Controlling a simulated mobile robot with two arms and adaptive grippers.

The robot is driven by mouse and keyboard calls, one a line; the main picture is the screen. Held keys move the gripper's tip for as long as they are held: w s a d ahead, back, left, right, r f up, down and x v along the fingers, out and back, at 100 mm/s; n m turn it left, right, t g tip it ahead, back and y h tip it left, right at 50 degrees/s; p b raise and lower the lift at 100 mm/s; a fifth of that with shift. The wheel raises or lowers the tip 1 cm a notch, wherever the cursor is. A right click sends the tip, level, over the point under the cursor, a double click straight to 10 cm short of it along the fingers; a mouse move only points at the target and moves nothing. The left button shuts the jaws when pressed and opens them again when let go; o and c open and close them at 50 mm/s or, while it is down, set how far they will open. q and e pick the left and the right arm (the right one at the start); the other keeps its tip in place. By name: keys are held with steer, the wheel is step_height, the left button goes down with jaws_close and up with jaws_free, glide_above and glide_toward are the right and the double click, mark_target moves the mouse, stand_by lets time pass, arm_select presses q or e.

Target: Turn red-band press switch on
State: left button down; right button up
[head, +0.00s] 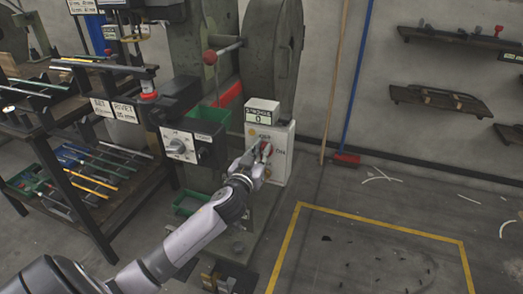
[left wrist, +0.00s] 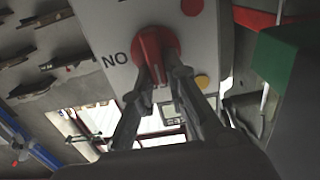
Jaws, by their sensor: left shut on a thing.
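A white control box (head: 281,171) with an "ON" label is on the front of a green press, under a small counter display (head: 262,112). Its red rotary switch (head: 267,149) is partly hidden by my left gripper (head: 256,158). In the left wrist view the red switch knob (left wrist: 156,44) shows large, with "ON" upside down beside it. My left gripper (left wrist: 157,80) has its two fingers on either side of the knob's grip and is shut on it. A yellow button (left wrist: 202,81) and a red button (left wrist: 192,7) sit near the knob. My right gripper is not in view.
A dark rack (head: 75,180) with rods and trays stands at the left. Wall shelves (head: 440,100) are at the right. The floor inside the yellow line (head: 380,228) is mostly clear.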

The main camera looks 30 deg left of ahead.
arm_select(q)
steer(key=shift+m, duration=0.3)
steer(key=m+p, duration=0.1)
steer(key=m, duration=0.3)
steer(key=d+m+p, duration=0.1)
steer(key=m+p, duration=0.1)
steer(key=m, duration=0.3)
steer(key=d+f+m+p, duration=0.1)
steer(key=m, duration=0.3)
steer(key=shift+w+f+p, duration=0.1)
steer(key=shift+w+p, duration=0.1)
steer(key=shift+p, duration=0.2)
steer(key=shift+f+m, duration=0.2)
steer(key=shift+m, duration=0.95)
steer(key=shift+f+m, duration=0.2)
steer(key=shift+m, duration=0.95)
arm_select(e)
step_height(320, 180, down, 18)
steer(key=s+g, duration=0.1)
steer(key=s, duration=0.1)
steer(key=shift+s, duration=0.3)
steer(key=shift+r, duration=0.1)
arm_select(q)
steer(key=c, duration=1.6)
jaws_free()
